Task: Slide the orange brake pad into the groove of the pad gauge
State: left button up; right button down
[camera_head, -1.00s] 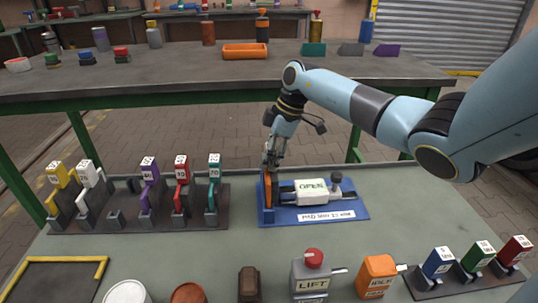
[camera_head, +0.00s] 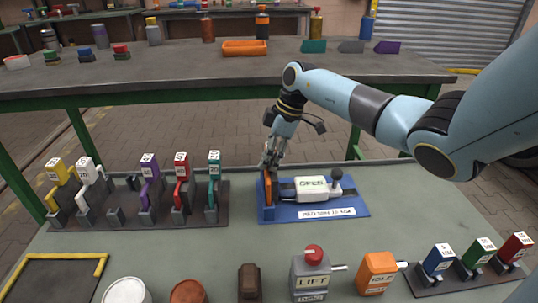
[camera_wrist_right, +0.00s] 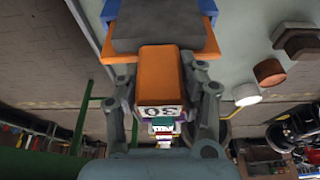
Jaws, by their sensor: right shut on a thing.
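The orange brake pad (camera_head: 268,188) stands upright at the left end of the blue pad gauge (camera_head: 285,217). My right gripper (camera_head: 270,166) comes down from above and is shut on the pad's upper end. In the right wrist view the orange pad (camera_wrist_right: 160,72) is between the fingers, with a numbered label and a dark grey block beyond it. A blue edge of the gauge (camera_wrist_right: 208,8) shows at the top. The pad meets the gauge's left end, but how deep it sits in the groove is hidden. My left gripper is not in view.
A dark rack (camera_head: 128,224) with yellow, white, purple, red and teal pads stands left of the gauge. A grey LIFT box (camera_head: 310,278), an orange box (camera_head: 377,273) and a small rack (camera_head: 465,283) line the front. The bench between is clear.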

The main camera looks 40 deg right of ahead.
jog(key=shift+f+b, duration=0.4)
jog(key=shift+f, duration=0.4)
jog(key=shift+p, duration=0.5)
dwell(0.9)
jog(key=c, duration=0.7)
grip_release()
jog(key=v, duration=1.2)
